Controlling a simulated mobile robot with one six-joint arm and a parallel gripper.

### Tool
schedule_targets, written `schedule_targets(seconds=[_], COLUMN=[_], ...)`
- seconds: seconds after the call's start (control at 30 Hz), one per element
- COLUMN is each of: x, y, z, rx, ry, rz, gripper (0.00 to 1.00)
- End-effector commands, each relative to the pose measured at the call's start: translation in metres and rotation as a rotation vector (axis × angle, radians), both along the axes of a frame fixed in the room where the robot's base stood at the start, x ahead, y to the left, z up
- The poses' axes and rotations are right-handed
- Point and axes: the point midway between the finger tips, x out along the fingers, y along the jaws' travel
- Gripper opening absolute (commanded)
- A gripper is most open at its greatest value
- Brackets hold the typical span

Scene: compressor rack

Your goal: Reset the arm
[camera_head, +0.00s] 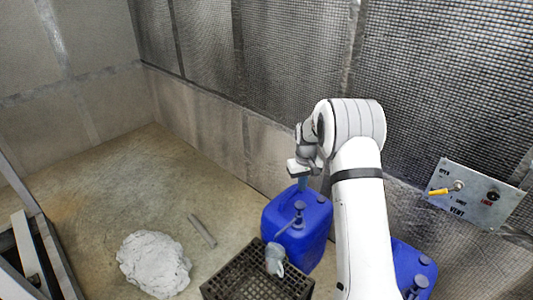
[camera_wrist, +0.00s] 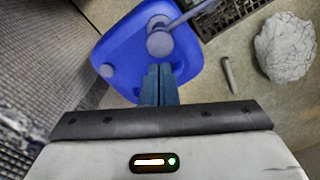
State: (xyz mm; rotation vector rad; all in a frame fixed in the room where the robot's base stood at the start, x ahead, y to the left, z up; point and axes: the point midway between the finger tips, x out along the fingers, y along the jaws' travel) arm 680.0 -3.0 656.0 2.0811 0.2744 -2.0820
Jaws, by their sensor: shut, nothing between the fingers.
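My white arm rises from the bottom of the head view and bends over toward a blue jerrycan. My gripper (camera_head: 303,183) points down just above the can's top. In the wrist view my gripper's two blue-grey fingers (camera_wrist: 160,72) are together with nothing between them. The blue jerrycan (camera_head: 308,236) stands on the floor below, and its blue top also shows in the wrist view (camera_wrist: 118,50). A grey pump or spout with a round cap is fixed on top of it. I cannot tell whether the fingertips touch the can.
A dark slotted crate (camera_head: 222,292) stands beside the jerrycan. A crumpled white cloth-like heap (camera_head: 153,264) and a short grey bar (camera_head: 202,230) lie on the floor. A second blue can (camera_head: 414,262) and a vent panel with yellow-handled lever (camera_head: 476,194) are at right.

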Motion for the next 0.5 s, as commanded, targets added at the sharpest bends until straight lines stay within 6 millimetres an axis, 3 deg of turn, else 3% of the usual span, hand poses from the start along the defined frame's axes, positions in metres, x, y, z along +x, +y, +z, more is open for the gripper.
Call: schedule_targets(seconds=[0.07,0.17,0.27,0.5], x=[-0.001,-0.008,-0.025,-0.095], y=[0.000,0.000,0.000,0.001], z=[0.005,0.029,0.072,0.188], rx=[0.000,0.000,0.000,0.002], ry=[-0.002,-0.011,-0.028,-0.075], rz=[-0.001,-0.009,-0.025,-0.079], gripper=[0.00,0.00,0.00,0.00])
